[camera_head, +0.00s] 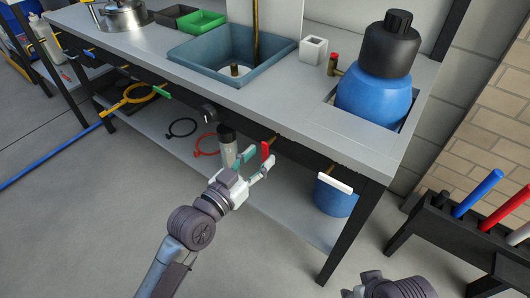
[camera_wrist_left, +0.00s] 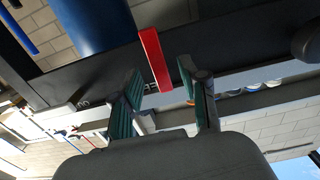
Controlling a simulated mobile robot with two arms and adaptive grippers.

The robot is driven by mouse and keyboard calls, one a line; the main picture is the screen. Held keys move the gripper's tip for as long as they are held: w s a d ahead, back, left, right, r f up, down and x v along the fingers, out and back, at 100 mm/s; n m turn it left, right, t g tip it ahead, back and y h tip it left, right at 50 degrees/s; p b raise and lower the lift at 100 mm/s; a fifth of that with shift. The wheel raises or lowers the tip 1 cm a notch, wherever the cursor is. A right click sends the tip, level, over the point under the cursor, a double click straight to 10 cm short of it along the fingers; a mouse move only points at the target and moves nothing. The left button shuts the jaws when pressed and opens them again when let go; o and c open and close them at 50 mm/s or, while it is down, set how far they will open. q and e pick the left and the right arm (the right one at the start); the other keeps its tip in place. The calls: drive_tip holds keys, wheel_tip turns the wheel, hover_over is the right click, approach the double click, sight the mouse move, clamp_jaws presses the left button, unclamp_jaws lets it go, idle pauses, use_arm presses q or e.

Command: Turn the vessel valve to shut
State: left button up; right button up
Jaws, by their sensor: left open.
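A red lever handle (camera_head: 266,151) sits on a thin pipe at the bench's front edge and hangs roughly upright. In the left wrist view the red handle (camera_wrist_left: 154,58) is a flat bar. My left gripper (camera_head: 258,164) is open, with teal-padded fingers close to the handle. In the left wrist view the open left gripper (camera_wrist_left: 158,80) has one finger on each side of the handle's end; contact cannot be told. The blue vessel (camera_head: 372,98) with a black cap sits in a bench cutout at right. My right gripper's jaws are out of view.
A grey bench (camera_head: 310,105) with a sink (camera_head: 225,50) runs across the view. A clear tube with a dark cap (camera_head: 227,145) is beside my left gripper. A green handle (camera_head: 161,91) is farther left. A dark rack (camera_head: 460,228) stands at right.

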use_arm(q)
drive_tip(key=shift+x, duration=1.5)
drive_tip(key=shift+c, duration=0.2)
clamp_jaws()
